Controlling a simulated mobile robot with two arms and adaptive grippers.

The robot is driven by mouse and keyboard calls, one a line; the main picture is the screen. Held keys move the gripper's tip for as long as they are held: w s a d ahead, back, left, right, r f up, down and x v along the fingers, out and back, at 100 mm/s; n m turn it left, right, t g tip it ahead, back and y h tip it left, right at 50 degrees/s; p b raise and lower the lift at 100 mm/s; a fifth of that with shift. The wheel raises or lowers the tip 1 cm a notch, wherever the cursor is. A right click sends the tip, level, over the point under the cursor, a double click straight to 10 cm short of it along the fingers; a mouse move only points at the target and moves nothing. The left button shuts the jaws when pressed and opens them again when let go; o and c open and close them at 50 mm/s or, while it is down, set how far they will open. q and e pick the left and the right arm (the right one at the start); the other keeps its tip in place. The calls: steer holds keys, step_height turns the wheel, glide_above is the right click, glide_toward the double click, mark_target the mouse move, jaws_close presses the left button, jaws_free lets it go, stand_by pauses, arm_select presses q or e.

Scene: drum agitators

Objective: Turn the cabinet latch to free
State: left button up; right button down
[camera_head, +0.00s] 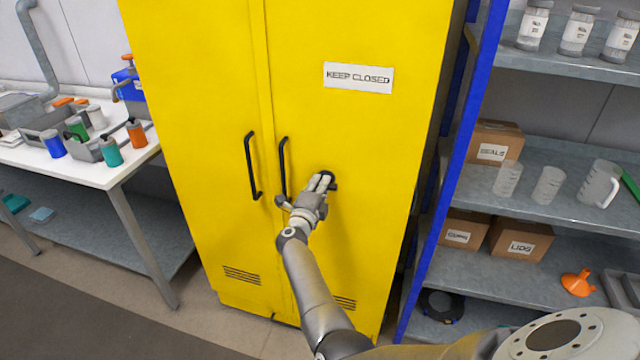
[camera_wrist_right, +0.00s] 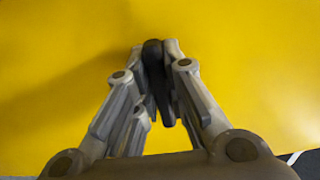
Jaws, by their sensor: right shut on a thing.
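A tall yellow cabinet (camera_head: 340,125) with two shut doors stands in front of me. Its black latch (camera_head: 332,180) is on the right door, to the right of the black handles. My right gripper (camera_head: 322,183) is at the latch, shut on it. In the right wrist view the dark latch (camera_wrist_right: 153,62) stands roughly upright between the fingers of my right gripper (camera_wrist_right: 155,75). The fingers hide part of the latch in the head view. My left gripper is not in view.
Two black vertical handles (camera_head: 252,165) flank the door seam. A blue-framed shelf rack (camera_head: 570,165) with boxes and jars stands close on the right. A white bench (camera_head: 95,172) with several coloured containers is on the left. The floor before the cabinet is clear.

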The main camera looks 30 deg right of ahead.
stand_by(0.4)
steer(key=c, duration=1.5)
jaws_free()
